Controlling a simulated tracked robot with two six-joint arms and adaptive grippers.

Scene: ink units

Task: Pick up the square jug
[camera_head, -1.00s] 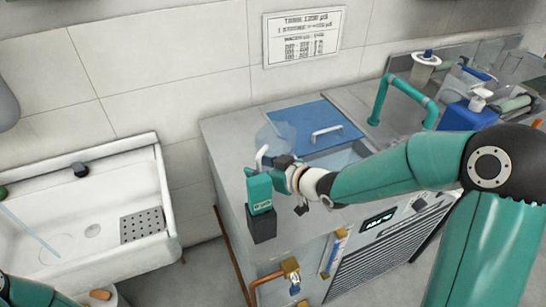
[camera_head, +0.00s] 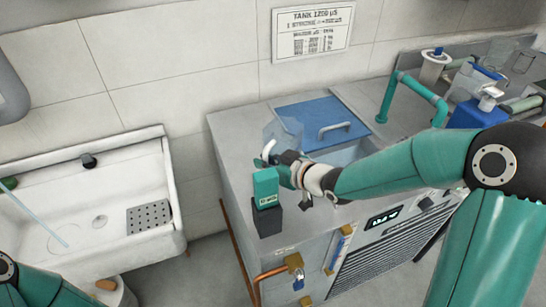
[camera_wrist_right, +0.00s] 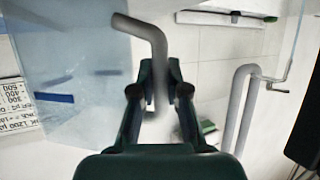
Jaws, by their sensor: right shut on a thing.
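The square jug (camera_head: 287,133) is a clear, pale blue vessel with a light grey handle, at the left of the steel counter beside the blue lid. In the right wrist view its see-through body (camera_wrist_right: 85,100) fills the left side. My right gripper (camera_head: 275,156) is at the handle; in the right wrist view its fingers (camera_wrist_right: 160,93) are closed around the bent grey handle. I cannot tell whether the jug's base touches the counter. Part of my left arm shows at the bottom left; its gripper is out of view.
A teal box on a dark block (camera_head: 266,189) stands close to my right gripper at the counter's front left. A blue lid (camera_head: 310,112) with a handle covers part of the tank. A teal pipe (camera_head: 418,88) and a blue pump bottle (camera_head: 470,115) stand right. A white sink (camera_head: 95,240) is left.

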